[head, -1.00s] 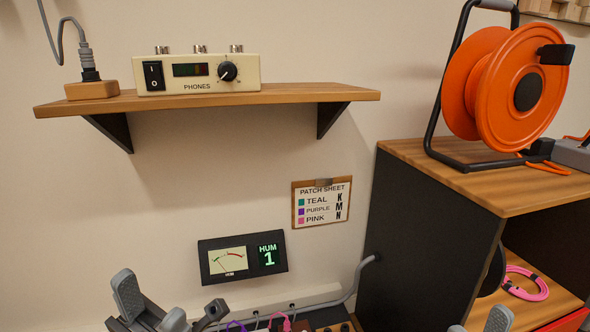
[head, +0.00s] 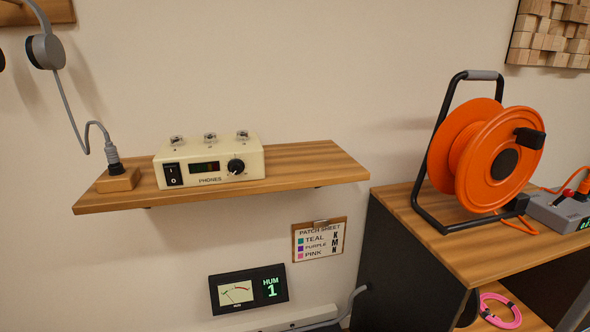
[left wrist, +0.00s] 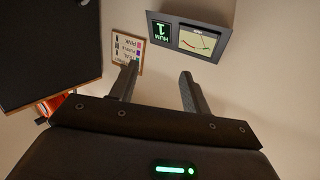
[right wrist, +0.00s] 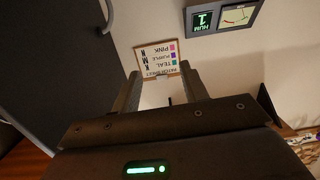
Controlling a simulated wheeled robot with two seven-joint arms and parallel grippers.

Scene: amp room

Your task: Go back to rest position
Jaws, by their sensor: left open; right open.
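My left gripper (left wrist: 158,85) is open and empty in the left wrist view, with its two fingers apart. Past its fingers are the wall, the patch sheet (left wrist: 126,50) and the hum meter (left wrist: 188,36). My right gripper (right wrist: 165,88) is open in the right wrist view, with nothing held. The patch sheet (right wrist: 158,58) appears between and beyond its fingertips, on the wall. The hum meter also shows there (right wrist: 222,16). Neither gripper is in the head view.
A wall shelf (head: 290,168) holds the phones box (head: 210,162) and a wooden block (head: 118,181) with a plugged cable. A cabinet (head: 440,235) at right carries an orange cable reel (head: 490,155) and a grey box (head: 560,213). A pink cable coil (head: 500,311) lies inside it.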

